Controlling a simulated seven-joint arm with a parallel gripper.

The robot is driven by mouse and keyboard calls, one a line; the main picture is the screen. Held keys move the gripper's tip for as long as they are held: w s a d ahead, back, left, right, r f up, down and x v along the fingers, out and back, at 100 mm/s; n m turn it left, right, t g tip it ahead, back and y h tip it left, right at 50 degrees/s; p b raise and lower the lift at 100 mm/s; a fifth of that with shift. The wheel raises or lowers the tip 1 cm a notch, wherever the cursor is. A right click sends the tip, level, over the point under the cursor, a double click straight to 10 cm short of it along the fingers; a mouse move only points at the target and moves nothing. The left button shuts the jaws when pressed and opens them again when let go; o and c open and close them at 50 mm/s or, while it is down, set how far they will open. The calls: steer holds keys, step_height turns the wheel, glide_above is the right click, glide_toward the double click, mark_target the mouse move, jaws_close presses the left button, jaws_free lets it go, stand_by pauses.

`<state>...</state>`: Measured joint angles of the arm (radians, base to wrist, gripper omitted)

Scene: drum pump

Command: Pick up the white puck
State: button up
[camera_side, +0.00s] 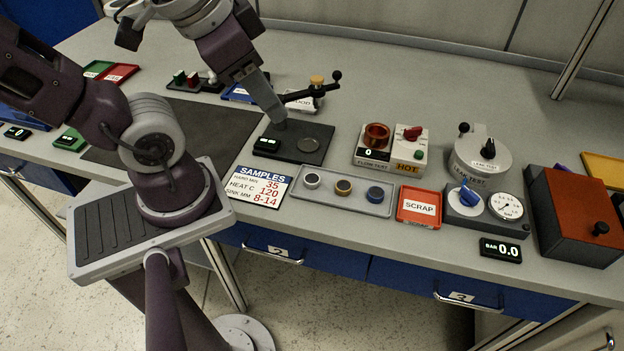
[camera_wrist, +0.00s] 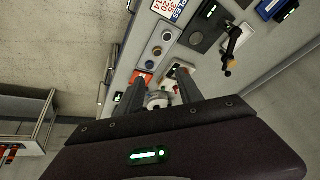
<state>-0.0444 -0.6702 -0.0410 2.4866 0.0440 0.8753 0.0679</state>
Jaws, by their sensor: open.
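My gripper (camera_side: 279,121) is tilted over the dark scale (camera_side: 318,158), behind and left of the tray and apart from the puck. In the wrist view my gripper (camera_wrist: 160,76) has its two fingers spread with nothing held between them.
The SAMPLES sign (camera_side: 260,187) lies left of the tray, and the red SCRAP bin (camera_side: 418,207) stands right of it. Behind are the HOT station (camera_side: 409,148) and a black-handled lever (camera_side: 313,92). The bench's front edge is close to the tray.

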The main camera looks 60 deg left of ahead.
steer(key=w+a+f+m+g+y, duration=0.2)
steer(key=w+a+f+m+g, duration=0.1)
steer(key=w+a+f+m, duration=0.15)
steer(key=m+g+h, duration=0.2)
steer(key=m+h, duration=0.1)
steer(key=m, duration=0.9)
glide_above(312, 178)
steer(key=f, duration=1.4)
steer(key=shift+a+f, duration=0.3)
steer(key=shift+m, duration=0.25)
steer(key=f, duration=0.6)
steer(key=shift+d+f, duration=0.25)
steer(key=shift+d, duration=0.15)
steer(key=shift+f, duration=0.45)
steer(key=shift+a, duration=0.1)
jaws_close()
